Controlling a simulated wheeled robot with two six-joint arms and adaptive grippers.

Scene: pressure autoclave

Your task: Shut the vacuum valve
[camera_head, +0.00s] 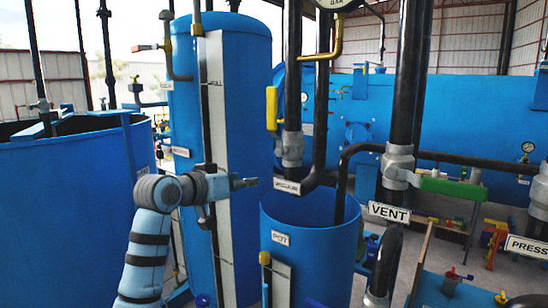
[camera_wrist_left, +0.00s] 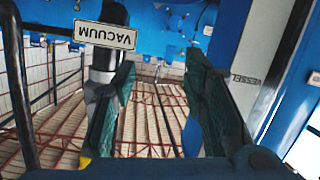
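The vacuum valve has a grey body (camera_head: 292,148) on a vertical black pipe, with a yellow lever handle (camera_head: 271,108) standing upright alongside the pipe. Its VACUUM label (camera_head: 287,187) hangs just below. My left gripper (camera_head: 248,183) is left of and below the handle, near the label's height, apart from the valve in the head picture. In the left wrist view, my gripper (camera_wrist_left: 160,62) is open with nothing between its fingers. There the label (camera_wrist_left: 106,35) and grey valve body (camera_wrist_left: 96,92) show beside and partly behind the left finger. A small yellow piece (camera_wrist_left: 85,160) shows below. My right gripper is not in view.
A blue pot (camera_head: 310,213) stands below the valve. A tall blue tank (camera_head: 245,110) is behind my left arm. The vent valve (camera_head: 398,165) with a green handle (camera_head: 452,188) and VENT label (camera_head: 389,212) is to the right. Black pipes crowd the valve's right side.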

